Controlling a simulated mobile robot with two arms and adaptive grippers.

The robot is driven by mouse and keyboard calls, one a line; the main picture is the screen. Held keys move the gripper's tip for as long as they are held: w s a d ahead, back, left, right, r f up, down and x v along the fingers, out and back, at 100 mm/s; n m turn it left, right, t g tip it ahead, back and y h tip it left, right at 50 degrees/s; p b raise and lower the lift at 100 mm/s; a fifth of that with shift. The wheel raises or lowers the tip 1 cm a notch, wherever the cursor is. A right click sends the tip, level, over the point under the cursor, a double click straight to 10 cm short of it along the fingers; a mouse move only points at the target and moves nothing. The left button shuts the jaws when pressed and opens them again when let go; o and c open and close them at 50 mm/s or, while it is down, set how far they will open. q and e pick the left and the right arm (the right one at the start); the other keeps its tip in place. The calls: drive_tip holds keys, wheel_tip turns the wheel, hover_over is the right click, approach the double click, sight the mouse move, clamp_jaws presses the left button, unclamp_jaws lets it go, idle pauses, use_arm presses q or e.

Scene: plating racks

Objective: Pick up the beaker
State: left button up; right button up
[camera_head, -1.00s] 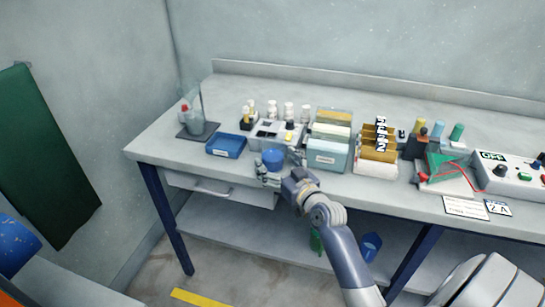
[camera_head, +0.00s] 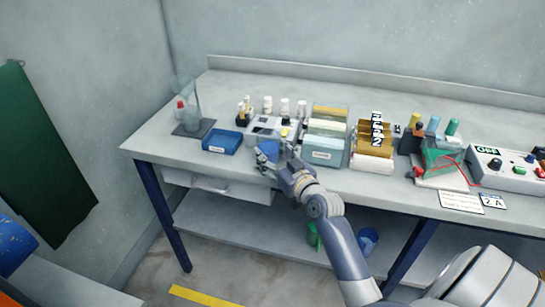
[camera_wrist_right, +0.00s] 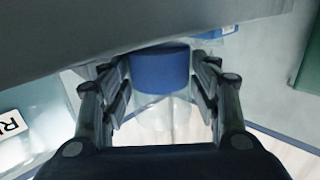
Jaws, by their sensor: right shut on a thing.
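My right gripper (camera_head: 270,160) is at the front edge of the bench, shut on a blue vessel, which I take to be the beaker (camera_head: 268,149). In the right wrist view the beaker (camera_wrist_right: 160,72) is a blue cylinder between the two fingers, with a clear, pale part below the blue. In the head view it looks tilted, and the fingers partly cover it. I cannot tell whether it touches the bench. My left gripper is not in view.
The bench (camera_head: 170,152) holds a blue tray (camera_head: 222,142), a glass vessel on a stand (camera_head: 190,117), a vial rack (camera_head: 268,127), boxes (camera_head: 323,152), a card rack (camera_head: 372,160) and a control box (camera_head: 505,170). Bare bench top lies at the front left.

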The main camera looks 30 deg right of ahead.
drive_tip(key=shift+r, duration=0.95)
drive_tip(key=s+d+r+b, duration=0.1)
drive_tip(key=s+d+b, duration=0.1)
drive_tip(key=s, duration=1.3)
drive_tip(key=shift+s+d+r, duration=0.35)
drive_tip(key=shift+d+r, duration=0.05)
drive_tip(key=shift+d, duration=0.05)
